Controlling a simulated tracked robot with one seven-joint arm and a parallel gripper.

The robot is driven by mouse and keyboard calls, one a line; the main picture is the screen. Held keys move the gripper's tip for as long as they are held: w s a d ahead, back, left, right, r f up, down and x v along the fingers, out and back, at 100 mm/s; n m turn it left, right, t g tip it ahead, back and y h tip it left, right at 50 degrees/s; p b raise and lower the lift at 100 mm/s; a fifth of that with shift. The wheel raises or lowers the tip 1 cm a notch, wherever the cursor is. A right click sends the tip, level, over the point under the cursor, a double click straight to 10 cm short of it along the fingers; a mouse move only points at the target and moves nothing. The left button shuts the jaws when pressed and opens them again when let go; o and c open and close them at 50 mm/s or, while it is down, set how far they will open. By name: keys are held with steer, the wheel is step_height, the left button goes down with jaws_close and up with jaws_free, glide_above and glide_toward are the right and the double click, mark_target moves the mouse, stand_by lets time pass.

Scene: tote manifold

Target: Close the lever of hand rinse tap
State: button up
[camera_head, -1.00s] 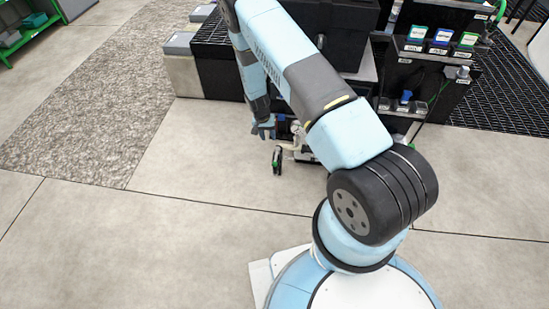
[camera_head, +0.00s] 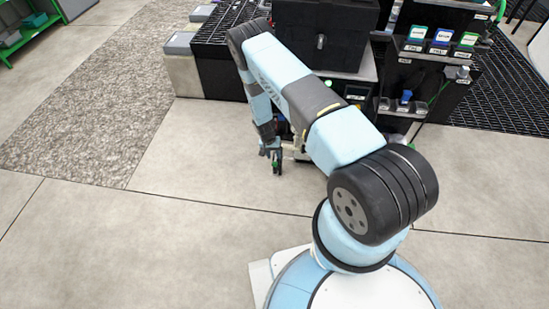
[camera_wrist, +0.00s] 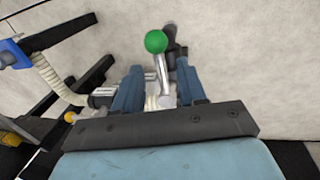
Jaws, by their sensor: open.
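The tap lever shows in the wrist view as a metal rod with a green ball knob (camera_wrist: 156,41) at its far end. My gripper (camera_wrist: 159,78) is open, with one blue finger on each side of the rod. The knob sticks out past the fingertips. I cannot tell whether either finger touches the rod. The lever's base and the tap body are partly hidden between the fingers. In the head view my gripper (camera_head: 270,152) is small, at the tap in front of the black unit. A bit of green shows there beside it.
A pale ribbed hose (camera_wrist: 52,80), a blue handle (camera_wrist: 14,54) and a yellow knob (camera_wrist: 70,117) lie left of my gripper in the wrist view. A large black box (camera_head: 325,35) stands behind the tap in the head view. The floor in front is clear.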

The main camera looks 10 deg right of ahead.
steer(key=shift+s+d+f, duration=0.1)
steer(key=shift+d+f, duration=0.1)
steer(key=shift+f, duration=1)
steer(key=c, duration=0.7)
jaws_close()
steer(key=shift+s+a, duration=0.1)
